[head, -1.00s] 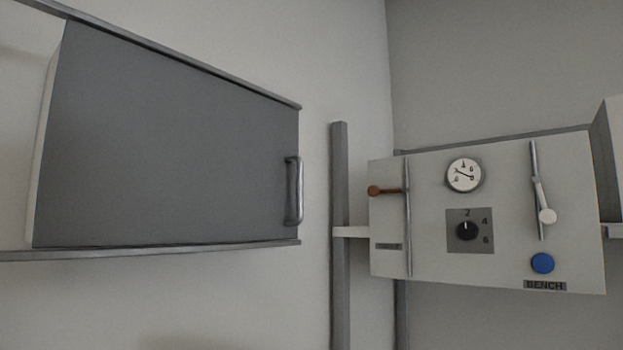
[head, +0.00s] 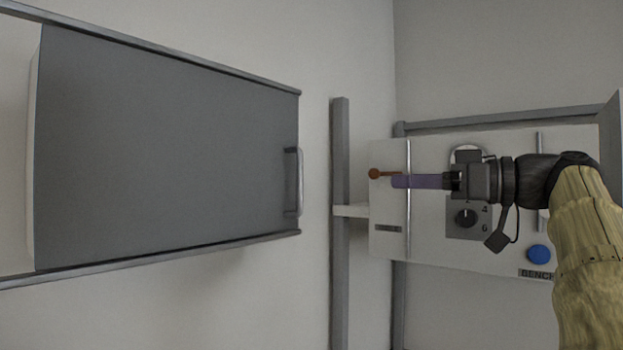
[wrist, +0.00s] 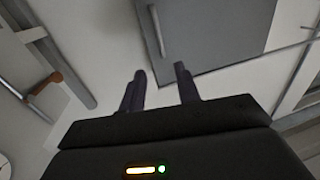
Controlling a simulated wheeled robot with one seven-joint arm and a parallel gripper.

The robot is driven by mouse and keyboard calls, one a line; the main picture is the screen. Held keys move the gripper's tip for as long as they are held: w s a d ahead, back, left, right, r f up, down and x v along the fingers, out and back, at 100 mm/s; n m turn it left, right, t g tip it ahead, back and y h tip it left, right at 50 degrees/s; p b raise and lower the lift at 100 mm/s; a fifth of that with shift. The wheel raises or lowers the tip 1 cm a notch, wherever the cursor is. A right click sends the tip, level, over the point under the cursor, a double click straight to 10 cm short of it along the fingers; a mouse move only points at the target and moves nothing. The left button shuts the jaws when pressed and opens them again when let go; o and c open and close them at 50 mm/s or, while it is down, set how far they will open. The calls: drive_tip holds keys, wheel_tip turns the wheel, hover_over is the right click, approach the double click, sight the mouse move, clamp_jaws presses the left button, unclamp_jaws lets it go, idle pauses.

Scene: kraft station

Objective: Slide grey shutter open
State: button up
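The grey shutter (head: 165,145) is a large flat panel between two rails on the left wall in the head view. Its metal bar handle (head: 298,182) stands upright at its right edge. My gripper (head: 396,181) is to the right of the handle, in front of the control panel, with its fingers pointing left. In the wrist view the shutter (wrist: 215,30) and its handle (wrist: 157,30) lie beyond the fingertips. There my gripper (wrist: 160,73) shows two dark fingers apart with nothing between them. It is not touching the handle.
The control panel (head: 385,215) carries a brown-knobbed lever (head: 375,174), a black dial (head: 466,217) and a blue button (head: 539,254). A grey vertical post (head: 341,270) stands between shutter and panel. The wall below the shutter is clear.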

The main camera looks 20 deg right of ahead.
drive_tip(key=shift+w, duration=0.1)
drive_tip(key=p+x, duration=0.7)
drive_tip(key=x, duration=1)
drive_tip(key=shift+p, duration=0.4)
drive_tip(key=shift+w+a, duration=0.1)
drive_tip(key=shift+c, duration=0.4)
clamp_jaws()
